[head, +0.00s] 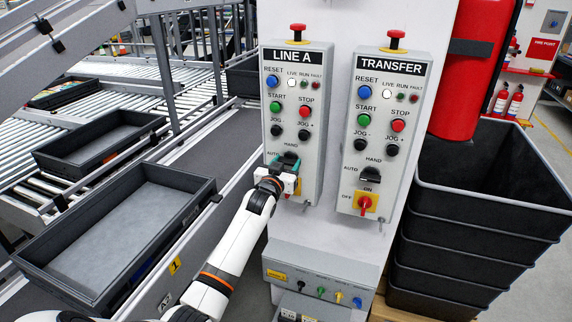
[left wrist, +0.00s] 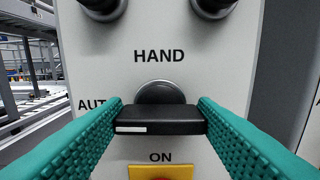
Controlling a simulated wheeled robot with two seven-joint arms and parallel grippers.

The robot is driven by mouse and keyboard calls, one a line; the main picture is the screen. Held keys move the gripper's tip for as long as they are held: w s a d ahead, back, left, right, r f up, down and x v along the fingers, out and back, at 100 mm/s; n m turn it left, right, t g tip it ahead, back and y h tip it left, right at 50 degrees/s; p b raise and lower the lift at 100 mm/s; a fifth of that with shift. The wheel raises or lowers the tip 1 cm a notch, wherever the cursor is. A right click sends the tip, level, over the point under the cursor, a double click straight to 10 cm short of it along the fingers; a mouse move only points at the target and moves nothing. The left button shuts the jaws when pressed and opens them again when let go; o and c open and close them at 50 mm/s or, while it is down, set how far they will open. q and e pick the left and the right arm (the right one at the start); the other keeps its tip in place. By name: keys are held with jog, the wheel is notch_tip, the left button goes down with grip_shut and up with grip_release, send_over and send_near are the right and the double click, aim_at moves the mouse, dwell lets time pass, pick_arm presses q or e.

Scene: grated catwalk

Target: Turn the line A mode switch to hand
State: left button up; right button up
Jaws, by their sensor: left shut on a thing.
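The LINE A panel (head: 313,140) is the left of two grey control boxes in the head view. Its mode switch is a black bar-shaped handle (left wrist: 160,120) on a round base, below the word HAND and right of the partly covered word AUTO. The bar lies level, and its white mark is on the left half, toward AUTO. My left gripper (head: 287,163) is at this switch, its teal fingers (left wrist: 160,124) shut on the two ends of the bar. In the head view the gripper mostly hides the switch. My right gripper is not in view.
JOG knobs (head: 276,130) sit just above the switch, and a yellow plate (left wrist: 160,172) marked ON lies just below. The TRANSFER panel (head: 392,135) is to the right. Black stacked crates (head: 490,190) stand at far right; a conveyor with trays (head: 195,205) runs at left.

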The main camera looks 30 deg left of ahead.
pick_arm(q)
jog(key=shift+m, duration=0.4)
jog(key=m, duration=0.3)
jog(key=shift+m, duration=0.4)
jog(key=m, duration=0.4)
jog(key=shift+d+m, duration=0.1)
jog(key=shift+m, duration=0.2)
jog(key=m, duration=0.4)
jog(key=shift+f, duration=0.1)
jog(key=shift+m, duration=2.2)
jog(key=shift+f+m+p, duration=0.1)
jog(key=shift+m+p, duration=0.2)
jog(key=o, duration=1)
